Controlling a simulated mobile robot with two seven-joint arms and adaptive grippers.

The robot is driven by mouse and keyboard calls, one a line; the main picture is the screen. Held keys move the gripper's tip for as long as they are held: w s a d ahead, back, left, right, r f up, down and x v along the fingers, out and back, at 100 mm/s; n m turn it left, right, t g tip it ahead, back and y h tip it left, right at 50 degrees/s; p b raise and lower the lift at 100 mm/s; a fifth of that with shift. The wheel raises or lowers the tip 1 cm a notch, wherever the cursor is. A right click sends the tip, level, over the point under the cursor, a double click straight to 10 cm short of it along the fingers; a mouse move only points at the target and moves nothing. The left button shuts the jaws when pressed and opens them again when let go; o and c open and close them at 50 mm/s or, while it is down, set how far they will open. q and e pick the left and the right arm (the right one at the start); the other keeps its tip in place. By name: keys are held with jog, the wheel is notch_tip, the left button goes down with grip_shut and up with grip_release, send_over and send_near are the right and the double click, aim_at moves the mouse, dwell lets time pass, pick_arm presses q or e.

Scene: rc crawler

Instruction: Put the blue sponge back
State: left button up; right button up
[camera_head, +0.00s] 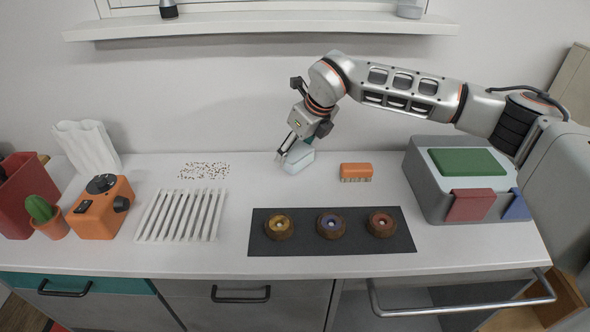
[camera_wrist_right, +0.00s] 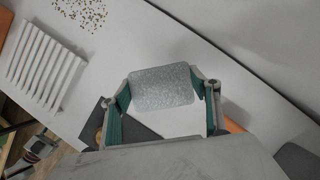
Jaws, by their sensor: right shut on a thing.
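My right gripper (camera_head: 296,153) is shut on a pale blue-grey sponge (camera_head: 299,162) near the back of the white counter. The sponge also shows in the right wrist view (camera_wrist_right: 163,85), its speckled grey face between the two green-padded fingers. The sponge is at or just above the counter top; I cannot tell whether it touches. My left gripper is not in view.
An orange brush (camera_head: 356,172) lies right of the sponge. A dark mat (camera_head: 334,246) holds three round brown pieces. A grey box (camera_head: 430,196) with green, red and blue pads stands right. Brown crumbs (camera_head: 204,170), a white slatted rack (camera_head: 181,215) and an orange device (camera_head: 101,208) are left.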

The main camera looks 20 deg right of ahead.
aim_at(302, 154)
jog(key=shift+f, duration=2.85)
jog(key=o, duration=1.1)
jog(key=shift+f, duration=0.1)
jog(key=shift+c, duration=0.2)
jog(key=shift+s+r, duration=0.1)
jog(key=shift+r, duration=0.4)
jog(key=v, duration=1.1)
jog(key=shift+s+r, duration=0.1)
jog(key=shift+s, duration=0.05)
